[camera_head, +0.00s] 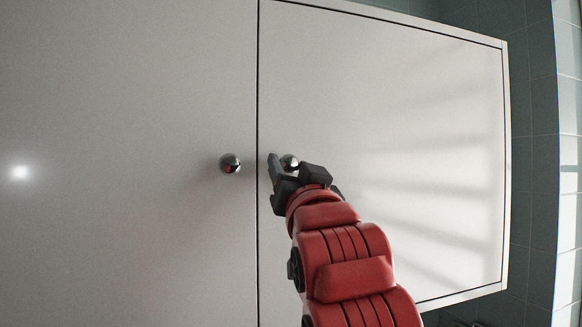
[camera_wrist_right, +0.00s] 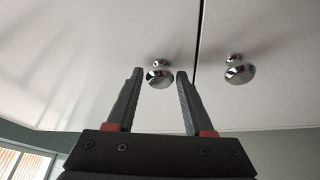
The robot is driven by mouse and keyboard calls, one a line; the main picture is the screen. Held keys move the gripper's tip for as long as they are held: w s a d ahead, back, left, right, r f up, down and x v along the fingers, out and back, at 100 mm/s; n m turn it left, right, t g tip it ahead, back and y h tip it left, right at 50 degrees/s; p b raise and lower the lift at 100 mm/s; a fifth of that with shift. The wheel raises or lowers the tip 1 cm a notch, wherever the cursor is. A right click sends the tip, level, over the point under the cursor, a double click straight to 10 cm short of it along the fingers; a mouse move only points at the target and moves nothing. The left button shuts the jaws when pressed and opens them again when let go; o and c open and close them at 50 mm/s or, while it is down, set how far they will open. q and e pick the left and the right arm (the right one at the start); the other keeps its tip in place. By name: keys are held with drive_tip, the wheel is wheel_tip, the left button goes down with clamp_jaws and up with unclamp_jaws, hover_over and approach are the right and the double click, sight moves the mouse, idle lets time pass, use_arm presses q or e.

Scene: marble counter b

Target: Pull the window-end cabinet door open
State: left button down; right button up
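The window-end cabinet door (camera_head: 400,120) is the right white door in the head view and looks closed, flush with its neighbour. Its round chrome knob (camera_head: 290,161) sits near the seam. My right gripper (camera_head: 293,168) is at this knob, with its fingers apart. In the right wrist view the same knob (camera_wrist_right: 159,75) shows between the two open fingertips of my right gripper (camera_wrist_right: 160,73). Whether a finger touches it I cannot tell. My left gripper is not in view.
The neighbouring white door (camera_head: 120,120) has its own chrome knob (camera_head: 230,163), close to the left of my right gripper; this knob also shows in the wrist view (camera_wrist_right: 239,73). A tiled wall (camera_head: 535,150) stands right of the cabinet. A window (camera_wrist_right: 22,163) shows at lower left in the wrist view.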

clamp_jaws()
idle(1.1)
